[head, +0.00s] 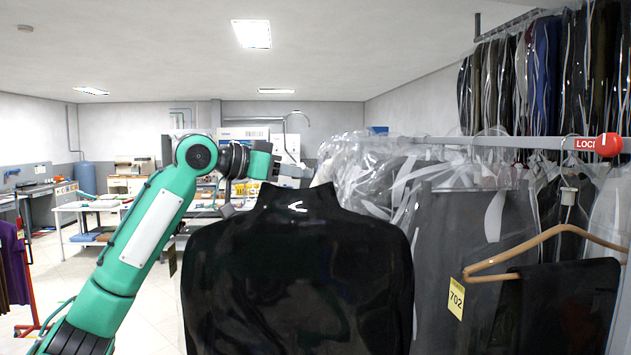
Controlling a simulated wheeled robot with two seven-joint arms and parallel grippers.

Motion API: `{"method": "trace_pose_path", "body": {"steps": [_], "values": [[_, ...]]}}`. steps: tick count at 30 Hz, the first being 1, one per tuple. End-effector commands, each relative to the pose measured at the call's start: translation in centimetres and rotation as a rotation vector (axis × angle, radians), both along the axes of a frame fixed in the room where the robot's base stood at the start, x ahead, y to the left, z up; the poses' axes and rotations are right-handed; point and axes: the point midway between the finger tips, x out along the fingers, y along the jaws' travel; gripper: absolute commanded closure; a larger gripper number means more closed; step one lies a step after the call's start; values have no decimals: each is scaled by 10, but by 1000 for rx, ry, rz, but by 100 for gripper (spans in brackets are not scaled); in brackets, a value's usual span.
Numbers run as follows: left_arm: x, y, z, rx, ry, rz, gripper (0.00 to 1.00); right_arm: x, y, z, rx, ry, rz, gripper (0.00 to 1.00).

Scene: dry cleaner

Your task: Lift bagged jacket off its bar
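A black high-collared jacket (298,270) hangs upright in the middle foreground. Faint glossy streaks on it may be a clear bag. My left arm comes in from the left, and its gripper (266,168) is at the upper left of the jacket's collar. The fingers are too small and overlapped to show whether they are open or shut, or whether they touch the hanger. A thin hook shape (291,150) shows above the collar. The grey bar (490,141) runs to the right, ending in a red ball (609,145). My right gripper is out of view.
Bagged garments (375,180) crowd the bar right behind the jacket. A dark garment with yellow tag 702 (456,304) and a wooden hanger (545,250) hang at right. More bagged clothes (540,75) hang overhead. Tables (90,207) stand far left; the floor there is open.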

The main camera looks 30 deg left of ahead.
Motion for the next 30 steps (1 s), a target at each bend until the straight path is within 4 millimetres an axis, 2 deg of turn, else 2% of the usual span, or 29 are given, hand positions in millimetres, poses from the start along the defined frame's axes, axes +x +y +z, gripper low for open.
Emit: {"method": "trace_pose_path", "body": {"steps": [6, 15, 30], "values": [[-18, 26, 0, -2, -6, 3, 100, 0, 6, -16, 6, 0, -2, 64], [-36, 53, 1, -2, -4, 2, 100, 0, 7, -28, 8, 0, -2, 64], [-42, 61, 3, -2, -5, 0, 100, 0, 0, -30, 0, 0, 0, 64]]}}
